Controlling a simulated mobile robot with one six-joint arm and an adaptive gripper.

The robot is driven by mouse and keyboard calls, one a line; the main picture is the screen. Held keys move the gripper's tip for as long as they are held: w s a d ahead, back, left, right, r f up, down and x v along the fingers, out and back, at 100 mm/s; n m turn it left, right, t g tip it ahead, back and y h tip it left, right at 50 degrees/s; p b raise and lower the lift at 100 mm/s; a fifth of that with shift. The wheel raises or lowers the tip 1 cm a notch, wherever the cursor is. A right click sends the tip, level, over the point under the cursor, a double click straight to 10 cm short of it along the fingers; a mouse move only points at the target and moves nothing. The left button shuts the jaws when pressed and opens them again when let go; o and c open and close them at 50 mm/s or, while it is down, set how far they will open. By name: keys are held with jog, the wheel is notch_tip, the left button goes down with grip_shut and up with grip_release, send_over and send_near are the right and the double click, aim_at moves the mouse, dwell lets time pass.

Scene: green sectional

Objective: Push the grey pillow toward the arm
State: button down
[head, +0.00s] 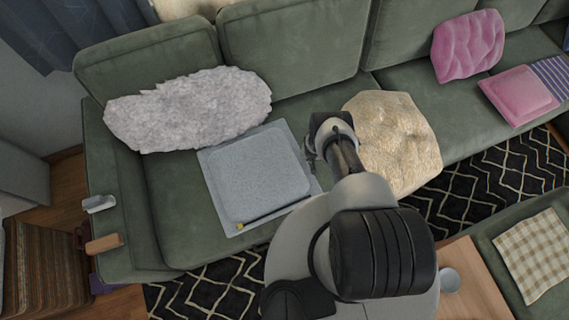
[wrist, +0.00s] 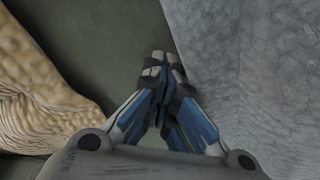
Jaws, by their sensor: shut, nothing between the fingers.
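The flat, square grey pillow (head: 255,178) lies on the green sofa seat, left of my gripper (head: 310,152). In the wrist view the grey pillow (wrist: 265,60) fills the right side. My gripper, also in the wrist view (wrist: 162,62), is shut and empty, with its fingertips close beside the pillow's edge. I cannot tell whether they touch it. The sofa's arm (head: 115,200) is at the far left, with a strip of bare seat between it and the pillow. My arm hides part of the area right of the pillow.
A fluffy pale grey cushion (head: 190,108) leans on the backrest behind the grey pillow. A cream cushion (head: 395,140) lies right of my gripper and shows at left in the wrist view (wrist: 40,95). A thin dark stick (head: 270,211) lies along the pillow's front edge. Pink cushions (head: 468,45) are far right.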

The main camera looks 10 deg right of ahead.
aim_at(295, 162)
jog(key=shift+s+a+p, duration=0.1)
jog(key=shift+s+a, duration=0.2)
jog(key=shift+a, duration=1.7)
jog(key=shift+s+a+p, duration=0.1)
jog(key=shift+s+a, duration=0.2)
jog(key=shift+a, duration=1.65)
jog(key=shift+s+a+p, duration=0.1)
jog(key=shift+s+a, duration=0.2)
jog(key=shift+a, duration=1.7)
jog(key=shift+w+d, duration=0.2)
jog(key=shift+d, duration=0.95)
jog(key=shift+w+d, duration=0.15)
jog(key=shift+d, duration=1)
jog(key=shift+r, duration=0.1)
jog(key=w+d+p+v, duration=0.1)
jog(key=w+p+v, duration=0.2)
jog(key=p+v, duration=1)
jog(key=shift+r+p, duration=0.45)
jog(key=shift+r, duration=0.15)
